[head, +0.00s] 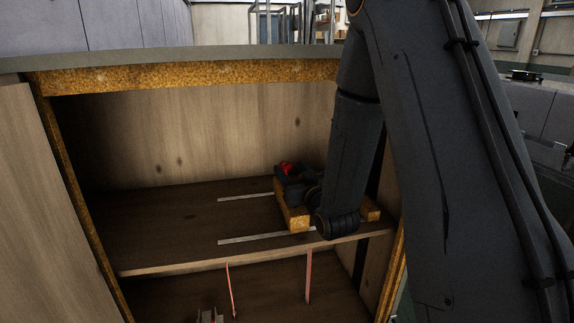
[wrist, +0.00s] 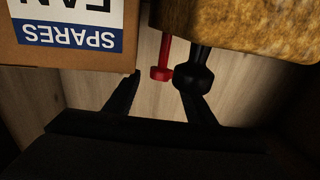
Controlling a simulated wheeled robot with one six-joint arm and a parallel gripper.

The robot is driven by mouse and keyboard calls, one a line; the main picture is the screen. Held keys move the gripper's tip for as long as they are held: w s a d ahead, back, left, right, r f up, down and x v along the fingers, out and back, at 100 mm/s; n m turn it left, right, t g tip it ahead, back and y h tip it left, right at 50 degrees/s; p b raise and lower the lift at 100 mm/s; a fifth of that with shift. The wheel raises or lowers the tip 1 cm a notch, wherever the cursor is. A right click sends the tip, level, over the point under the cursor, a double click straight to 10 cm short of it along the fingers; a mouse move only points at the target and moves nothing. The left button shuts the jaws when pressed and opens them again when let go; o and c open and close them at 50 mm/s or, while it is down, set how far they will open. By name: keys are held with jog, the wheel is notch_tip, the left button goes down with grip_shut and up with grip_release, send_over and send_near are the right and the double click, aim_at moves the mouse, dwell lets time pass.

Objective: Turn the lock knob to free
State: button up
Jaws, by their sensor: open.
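In the wrist view a red knob (wrist: 161,73) on a thin red stem and a black knob (wrist: 193,78) with a rounded end stand side by side. Which one is the lock knob I cannot tell. My gripper (wrist: 158,86) is open, with nothing held between its two dark fingers. The red knob lies just ahead of the gap. The black knob is close to the right finger's tip; whether they touch I cannot tell. In the head view a small red part (head: 286,168) shows inside the cabinet, beside my arm's end, which hides most of that area.
A mottled yellow-brown block (wrist: 245,22) and a cardboard box (wrist: 65,55) labelled "FAN SPARES" flank the knobs. The cabinet's shelf (head: 165,225) carries pale strips (head: 262,238) and is clear at left. The mottled top edge (head: 190,75) and side walls bound the opening.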

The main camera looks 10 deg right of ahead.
aim_at(291, 166)
jog(key=shift+w+a, duration=0.15)
jog(key=shift+w, duration=0.5)
jog(key=shift+w+a, duration=0.15)
jog(key=shift+w, duration=0.5)
jog(key=c, duration=1)
jog(key=shift+d+y, duration=0.15)
jog(key=shift+y, duration=0.15)
jog(key=n+y, duration=0.1)
jog(key=y, duration=0.1)
jog(key=n+g+y+b, duration=0.1)
jog(key=n+y, duration=0.1)
jog(key=shift+w+d+n, duration=0.1)
jog(key=shift+d+n, duration=0.2)
jog(key=shift+d, duration=0.05)
jog(key=shift+w+d+n+g+y, duration=0.1)
jog(key=shift+n+g+y, duration=0.85)
jog(key=shift+y, duration=0.4)
jog(key=shift+w+d+n+g+y, duration=0.1)
jog(key=shift+n+g+y, duration=0.8)
jog(key=shift+y, duration=0.45)
jog(key=shift+a+g, duration=0.1)
jog(key=shift+g, duration=0.15)
